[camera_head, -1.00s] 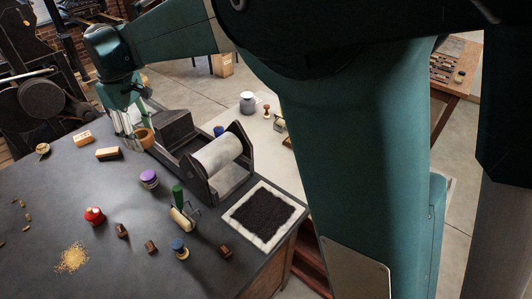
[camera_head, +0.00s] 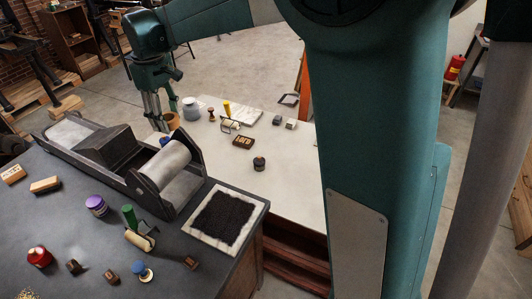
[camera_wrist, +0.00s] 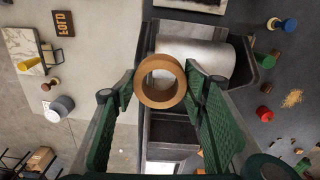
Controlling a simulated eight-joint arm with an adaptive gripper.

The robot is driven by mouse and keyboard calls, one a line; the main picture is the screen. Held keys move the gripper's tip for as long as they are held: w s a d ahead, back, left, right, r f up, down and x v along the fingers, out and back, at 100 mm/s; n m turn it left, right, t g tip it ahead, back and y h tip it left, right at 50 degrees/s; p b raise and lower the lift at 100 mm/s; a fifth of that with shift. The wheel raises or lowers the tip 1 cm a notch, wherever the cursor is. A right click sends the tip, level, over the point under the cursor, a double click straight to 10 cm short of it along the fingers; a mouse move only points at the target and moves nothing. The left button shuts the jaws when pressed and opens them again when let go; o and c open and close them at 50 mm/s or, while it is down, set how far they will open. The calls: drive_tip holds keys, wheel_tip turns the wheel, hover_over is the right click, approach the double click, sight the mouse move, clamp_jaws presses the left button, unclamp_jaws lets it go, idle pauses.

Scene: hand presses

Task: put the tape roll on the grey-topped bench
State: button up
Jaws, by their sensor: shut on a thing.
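The tape roll (camera_head: 174,120), a tan-brown ring, is in my gripper (camera_head: 163,124). The wrist view shows the roll (camera_wrist: 158,103) between both green fingers of my gripper (camera_wrist: 160,83), which are shut on it. One bench has a pale grey top (camera_head: 284,186); it also shows on the left in the wrist view (camera_wrist: 100,75). In the head view the roll appears near that bench's far left corner, behind the roller press; its height is hard to judge. The other bench has a dark charcoal top (camera_head: 75,222).
The roller press (camera_head: 169,165) stands on the dark bench, below the roll in the wrist view. The pale bench holds a grey jar (camera_head: 190,109), a stamp, a marble slab (camera_head: 246,116), a lettered block (camera_head: 243,142) and small blocks. Its near middle is mostly clear.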

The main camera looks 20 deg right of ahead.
drive_tip(key=s+d+m+b, duration=0.25)
drive_tip(key=d+m, duration=0.25)
drive_tip(key=d, duration=3.1)
drive_tip(key=s+d+f+m+b, duration=0.1)
drive_tip(key=s+d+m, duration=0.1)
drive_tip(key=s+d, duration=0.65)
drive_tip(key=s+d+m, duration=0.1)
drive_tip(key=s+d, duration=0.4)
drive_tip(key=d, duration=0.6)
drive_tip(key=s+d+f+m+b, duration=0.1)
drive_tip(key=s+d+m, duration=0.1)
drive_tip(key=s+d, duration=0.65)
wheel_tip(320, 180, down, 27)
drive_tip(key=w+d, duration=0.1)
drive_tip(key=shift+w+d, duration=0.2)
drive_tip(key=shift+d, duration=0.15)
drive_tip(key=shift+f, duration=0.15)
drive_tip(key=shift+f, duration=3.1)
